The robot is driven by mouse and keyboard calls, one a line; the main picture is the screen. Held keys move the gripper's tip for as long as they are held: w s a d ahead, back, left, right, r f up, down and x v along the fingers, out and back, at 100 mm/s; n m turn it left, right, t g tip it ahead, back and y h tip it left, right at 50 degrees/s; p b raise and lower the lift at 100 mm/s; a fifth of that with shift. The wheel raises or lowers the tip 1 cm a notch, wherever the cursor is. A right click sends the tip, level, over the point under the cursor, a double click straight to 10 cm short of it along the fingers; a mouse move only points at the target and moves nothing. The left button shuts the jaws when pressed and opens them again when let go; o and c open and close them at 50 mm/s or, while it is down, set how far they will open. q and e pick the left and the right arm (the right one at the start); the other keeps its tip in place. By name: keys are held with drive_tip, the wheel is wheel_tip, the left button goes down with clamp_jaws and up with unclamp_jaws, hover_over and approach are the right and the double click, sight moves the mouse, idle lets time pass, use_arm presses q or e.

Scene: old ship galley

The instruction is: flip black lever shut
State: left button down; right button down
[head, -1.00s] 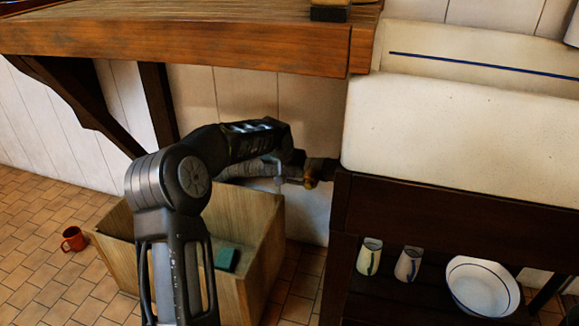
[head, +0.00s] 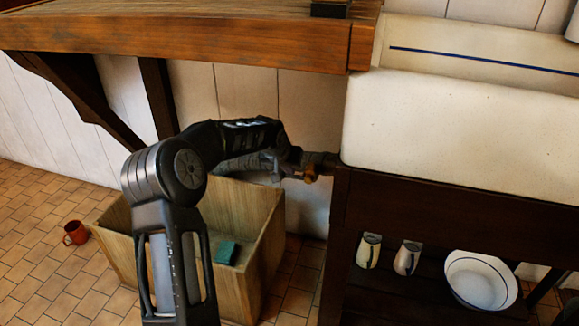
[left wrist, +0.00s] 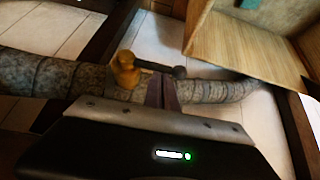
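In the left wrist view a black lever (left wrist: 158,67) runs right from a brass valve (left wrist: 126,70) and ends in a dark knob. It lies roughly along a mottled grey pipe (left wrist: 40,75). My left gripper (left wrist: 162,80) has its two fingers together, with nothing seen between them. Their tips are close beside the lever's middle; I cannot tell whether they touch it. In the head view the brass valve (head: 311,174) shows left of the sink stand, just past my left gripper (head: 290,172), which my arm partly hides. The lever is not clear there. My right gripper is not in view.
A wooden crate (head: 115,235) holding a teal block (head: 227,253) stands below my left arm. A wooden counter (head: 180,42) overhangs it. The white sink (head: 460,130) and dark stand (head: 440,205) are close on the right. A red mug (head: 76,232) is on the floor.

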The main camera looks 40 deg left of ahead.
sight(285, 175)
use_arm(q)
drive_tip(key=f+h+p, duration=0.1)
drive_tip(key=a+f+n+t+h+p, duration=0.1)
drive_tip(key=h+p, duration=0.1)
drive_tip(key=shift+s+a+f+n+t+h, duration=0.1)
drive_tip(key=shift+s+f+n+t+h, duration=0.1)
drive_tip(key=shift+f+n+t+h, duration=0.15)
drive_tip(key=w+d+f+n+t+h+b, duration=0.1)
drive_tip(key=d+f+n+t+h+b, duration=0.2)
drive_tip(key=f+h+b, duration=0.3)
drive_tip(key=shift+f+t+b, duration=0.35)
drive_tip(key=shift+b, duration=0.2)
drive_tip(key=shift+d+f+h, duration=0.1)
drive_tip(key=shift+d+h, duration=0.15)
idle(0.6)
